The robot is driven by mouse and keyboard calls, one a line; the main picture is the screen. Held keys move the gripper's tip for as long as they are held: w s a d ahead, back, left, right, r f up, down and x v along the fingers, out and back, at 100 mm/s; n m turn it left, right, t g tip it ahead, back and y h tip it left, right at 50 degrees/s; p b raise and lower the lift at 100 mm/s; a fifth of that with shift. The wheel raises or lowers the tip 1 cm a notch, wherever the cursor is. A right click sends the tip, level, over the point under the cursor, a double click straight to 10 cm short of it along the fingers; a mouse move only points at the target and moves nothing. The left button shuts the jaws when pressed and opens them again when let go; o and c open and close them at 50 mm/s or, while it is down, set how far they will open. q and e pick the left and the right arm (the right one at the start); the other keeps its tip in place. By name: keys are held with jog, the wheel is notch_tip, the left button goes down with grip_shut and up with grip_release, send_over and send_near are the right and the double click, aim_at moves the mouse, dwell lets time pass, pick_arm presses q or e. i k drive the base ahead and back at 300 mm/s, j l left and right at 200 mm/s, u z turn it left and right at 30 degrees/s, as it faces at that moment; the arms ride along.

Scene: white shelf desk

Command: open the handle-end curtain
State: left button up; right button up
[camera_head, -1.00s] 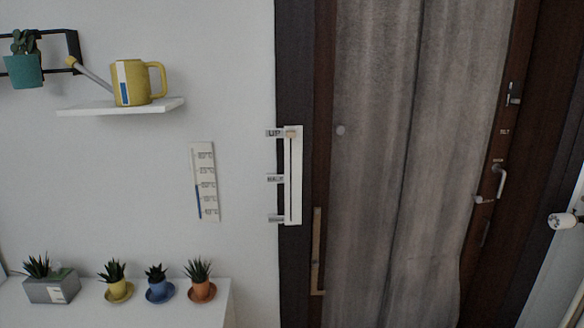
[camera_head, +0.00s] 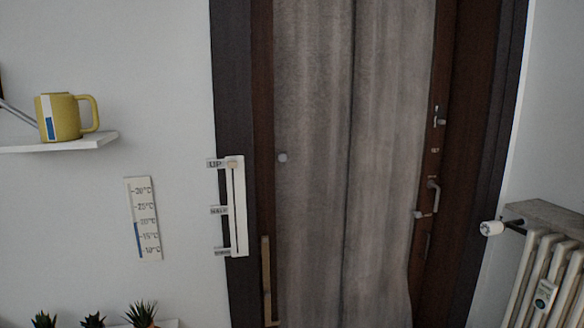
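A grey curtain (camera_head: 312,180) hangs closed over a dark wooden door or window frame (camera_head: 233,80), in two panels that meet at a dark vertical line. The right panel (camera_head: 385,150) is on the side of the door handle (camera_head: 433,197). A small round knob (camera_head: 282,157) sits at the left panel's outer edge. Another small knob (camera_head: 418,214) sits at the right panel's outer edge, just below the handle. Neither of my grippers is in view.
A slider plate (camera_head: 236,205) marked UP is on the left of the frame. A radiator (camera_head: 550,270) with a white valve knob (camera_head: 491,228) stands at the right.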

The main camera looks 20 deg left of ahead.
aim_at(393, 39)
jog(key=i+j+z, duration=0.1)
jog(key=i, duration=1.1)
